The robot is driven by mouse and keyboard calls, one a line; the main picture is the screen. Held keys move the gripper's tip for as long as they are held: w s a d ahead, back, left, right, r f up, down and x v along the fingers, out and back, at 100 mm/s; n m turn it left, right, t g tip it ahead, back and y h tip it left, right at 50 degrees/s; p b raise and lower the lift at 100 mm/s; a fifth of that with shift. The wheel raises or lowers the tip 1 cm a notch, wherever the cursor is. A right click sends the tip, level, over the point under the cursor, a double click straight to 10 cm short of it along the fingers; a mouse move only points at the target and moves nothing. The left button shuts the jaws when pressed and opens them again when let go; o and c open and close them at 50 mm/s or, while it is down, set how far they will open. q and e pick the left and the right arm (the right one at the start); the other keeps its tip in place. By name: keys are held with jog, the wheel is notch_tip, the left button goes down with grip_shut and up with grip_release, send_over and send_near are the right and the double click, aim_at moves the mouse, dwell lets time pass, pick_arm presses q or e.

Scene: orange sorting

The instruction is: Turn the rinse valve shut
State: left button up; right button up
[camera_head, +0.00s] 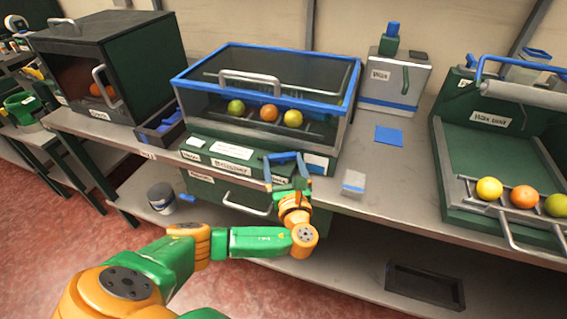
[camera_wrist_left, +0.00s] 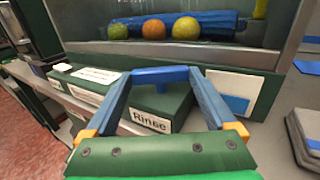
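The rinse valve's blue handle (camera_wrist_left: 160,75) is a short bar on the dark green box labelled "Rinse" (camera_wrist_left: 150,121) in the left wrist view. It lies crosswise, and it shows in the head view (camera_head: 283,157) below the washing tank. My left gripper (camera_head: 286,170) is at the valve with its blue-grey fingers spread wide. In the left wrist view the gripper (camera_wrist_left: 161,80) has one fingertip at each end of the handle. I cannot tell whether the fingers touch it. My right gripper is not in view.
The blue-rimmed tank (camera_head: 345,100) behind the valve holds several citrus fruits. A small clear block (camera_head: 353,183) stands right of my left gripper. A tray with fruit (camera_head: 500,150) is at the right. A dark cabinet (camera_head: 110,50) stands at the left.

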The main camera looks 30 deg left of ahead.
pick_arm(q)
jog(key=shift+c, duration=1.2)
jog(key=shift+s+a+r+m+t+h+p, duration=0.1)
jog(key=shift+s+r+m+t+h+p, duration=0.05)
jog(key=shift+m+t+h+p, duration=0.55)
jog(key=shift+a+m+t+h+p, duration=0.15)
jog(key=shift+m+t+h+p, duration=0.15)
jog(key=shift+m+h+p, duration=0.35)
jog(key=h, duration=0.1)
jog(key=m+t+h, duration=0.1)
jog(key=shift+s+a+m+h+p, duration=0.15)
jog(key=shift+m+h+p, duration=0.1)
jog(key=shift+h+p, duration=0.1)
jog(key=shift+a+f+m+t+h, duration=0.1)
jog(key=shift+m+t+h, duration=0.25)
jog(key=shift+h, duration=0.25)
jog(key=shift+a+f+m+t+h, duration=0.1)
jog(key=shift+m+t+h, duration=0.15)
jog(key=shift+m+h, duration=0.3)
jog(key=shift+h, duration=0.25)
jog(key=o, duration=1.1)
jog(key=shift+c, duration=0.2)
jog(key=shift+s+d, duration=0.1)
